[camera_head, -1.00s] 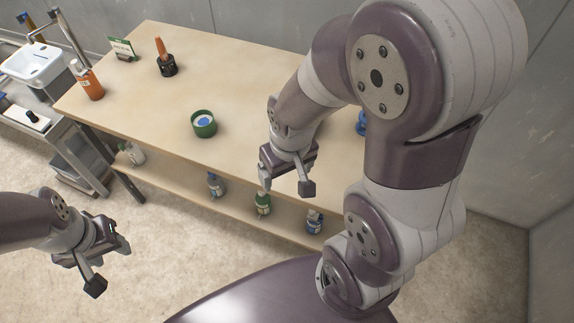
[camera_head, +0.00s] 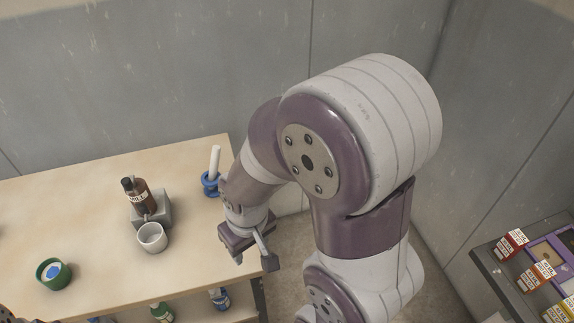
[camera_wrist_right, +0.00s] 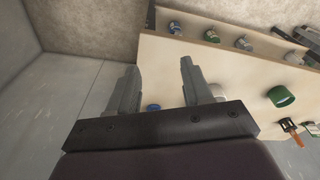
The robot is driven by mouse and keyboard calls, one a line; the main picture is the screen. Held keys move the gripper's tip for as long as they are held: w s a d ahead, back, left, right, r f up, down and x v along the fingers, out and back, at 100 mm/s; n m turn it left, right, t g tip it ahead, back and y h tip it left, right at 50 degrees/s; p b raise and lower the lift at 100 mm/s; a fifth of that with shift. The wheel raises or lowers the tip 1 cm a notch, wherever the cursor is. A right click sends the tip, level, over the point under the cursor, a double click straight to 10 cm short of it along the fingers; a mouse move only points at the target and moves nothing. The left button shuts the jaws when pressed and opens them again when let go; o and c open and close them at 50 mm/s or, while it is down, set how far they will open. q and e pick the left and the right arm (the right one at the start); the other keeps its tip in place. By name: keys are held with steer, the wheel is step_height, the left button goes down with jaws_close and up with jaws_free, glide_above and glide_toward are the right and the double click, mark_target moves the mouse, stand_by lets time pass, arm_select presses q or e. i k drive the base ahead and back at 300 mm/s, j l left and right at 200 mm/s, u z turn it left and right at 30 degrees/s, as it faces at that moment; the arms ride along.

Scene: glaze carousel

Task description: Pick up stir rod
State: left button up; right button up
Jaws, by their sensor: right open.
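The stir rod appears to be the white rod (camera_head: 215,160) standing nearly upright in a blue holder (camera_head: 210,184) near the table's far right corner. My right gripper (camera_head: 254,258) is open and empty beside the table's right edge, nearer to me than the holder. In the right wrist view its two fingers (camera_wrist_right: 158,72) are spread with nothing held, and a small blue thing (camera_wrist_right: 153,107), perhaps the holder, shows between them. The rod cannot be made out there. My left gripper is out of view.
A brown bottle (camera_head: 134,191) leans at a grey block (camera_head: 157,207), with a white cup (camera_head: 152,238) in front. A green container (camera_head: 53,274) stands at the left. Small bottles (camera_head: 161,312) sit on the lower shelf. A rack with small boxes (camera_head: 513,241) is at the right.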

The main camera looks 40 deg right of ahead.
mark_target(216, 149)
steer(key=z, duration=0.75)
steer(key=u, duration=1.45)
steer(key=l+u, duration=0.1)
steer(key=l, duration=0.6)
steer(key=k+l+u, duration=0.15)
steer(key=l, duration=0.5)
